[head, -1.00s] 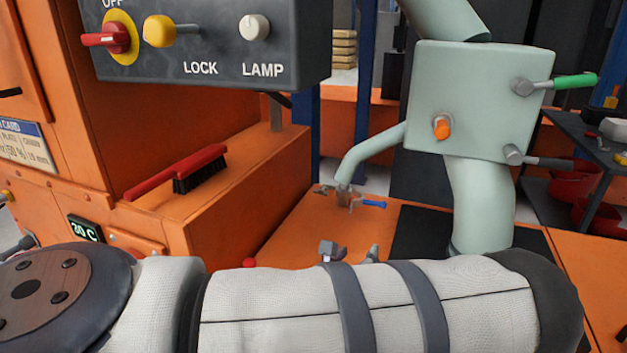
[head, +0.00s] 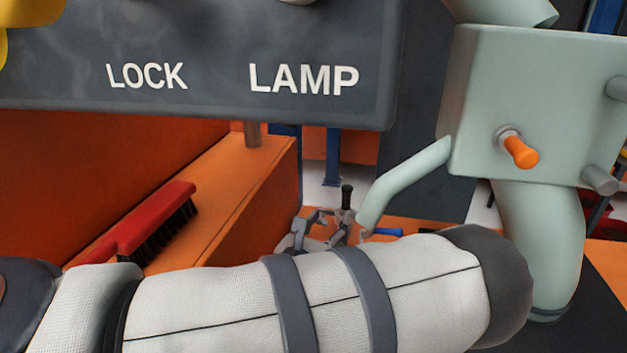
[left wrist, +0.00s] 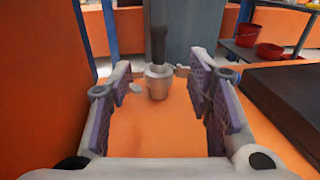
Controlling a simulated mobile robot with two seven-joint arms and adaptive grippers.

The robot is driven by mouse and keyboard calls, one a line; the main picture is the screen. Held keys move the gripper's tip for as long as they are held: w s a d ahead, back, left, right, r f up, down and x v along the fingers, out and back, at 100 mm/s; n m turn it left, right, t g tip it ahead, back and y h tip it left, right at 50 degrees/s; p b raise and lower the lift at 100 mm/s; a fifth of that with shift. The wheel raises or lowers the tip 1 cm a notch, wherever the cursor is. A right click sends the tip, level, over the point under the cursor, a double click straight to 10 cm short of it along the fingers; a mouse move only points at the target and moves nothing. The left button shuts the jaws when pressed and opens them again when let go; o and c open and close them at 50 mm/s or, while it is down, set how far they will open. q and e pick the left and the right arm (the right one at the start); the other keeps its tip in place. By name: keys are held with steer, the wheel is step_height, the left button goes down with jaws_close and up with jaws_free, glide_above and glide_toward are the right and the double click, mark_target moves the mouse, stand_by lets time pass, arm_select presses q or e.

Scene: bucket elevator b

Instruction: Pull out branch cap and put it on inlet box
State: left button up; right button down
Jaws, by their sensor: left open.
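A plug with a black upright handle (head: 347,196) stands near the lower end of the pale green branch pipe; it looks like the branch cap. In the left wrist view its grey cup-shaped body (left wrist: 158,84) shows beneath the handle, centred between the fingers. My left gripper (head: 320,230) is open, with its fingers apart on either side of the cap; no contact shows. My forearm hides part of the gripper in the head view. The pale green box (head: 470,110), perhaps the inlet box, stands at right with an orange-tipped knob on its front. My right gripper is out of view.
The grey LOCK and LAMP panel (head: 200,65) overhangs at upper left. A red brush (head: 150,225) lies on the orange ledge. A blue handle (head: 384,232) lies near the pipe end. The orange deck (left wrist: 160,128) around the cap is mostly clear.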

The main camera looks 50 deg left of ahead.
mark_target(345, 196)
arm_select(q)
steer(key=b+x, duration=0.2)
steer(key=x, duration=1)
steer(key=shift+w+a+r, duration=0.1)
steer(key=shift+a+r, duration=0.05)
steer(key=shift+c, duration=0.2)
jaws_close()
